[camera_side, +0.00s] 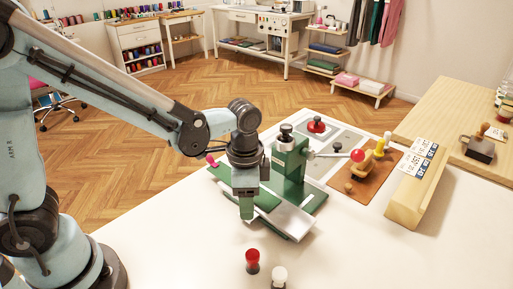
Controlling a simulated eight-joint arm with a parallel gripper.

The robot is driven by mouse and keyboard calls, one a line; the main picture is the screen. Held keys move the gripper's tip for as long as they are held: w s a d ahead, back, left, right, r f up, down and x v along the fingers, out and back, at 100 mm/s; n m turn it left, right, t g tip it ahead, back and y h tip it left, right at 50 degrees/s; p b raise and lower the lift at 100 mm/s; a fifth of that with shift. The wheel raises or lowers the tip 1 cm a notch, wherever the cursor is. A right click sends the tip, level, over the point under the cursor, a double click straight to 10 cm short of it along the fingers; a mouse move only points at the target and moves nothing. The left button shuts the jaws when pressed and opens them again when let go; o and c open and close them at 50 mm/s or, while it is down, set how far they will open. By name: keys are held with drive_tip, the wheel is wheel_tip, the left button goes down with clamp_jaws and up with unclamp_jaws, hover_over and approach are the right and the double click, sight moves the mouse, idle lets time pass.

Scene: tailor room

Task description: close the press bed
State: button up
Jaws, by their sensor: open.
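The green press (291,160) stands on the white table, with a dark knob on top and a lever ending in a red ball (357,155) out to the right. Its low bed (292,222), a pale metal plate with green parts, extends toward the front at the press's foot. A small pink knob (210,159) shows at the left of the press, behind my gripper. My gripper (247,215) points down over the front left of the press and hides part of the bed. It is open; whether it touches the bed cannot be told.
A red-topped knob (252,260) and a white-topped knob (279,276) stand in front of the press. A brown board (352,190) with wooden tools lies to the right, beside a wooden block (416,190) with a printed label. The table's front right is clear.

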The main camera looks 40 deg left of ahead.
drive_tip(key=shift+f, duration=0.4)
clamp_jaws()
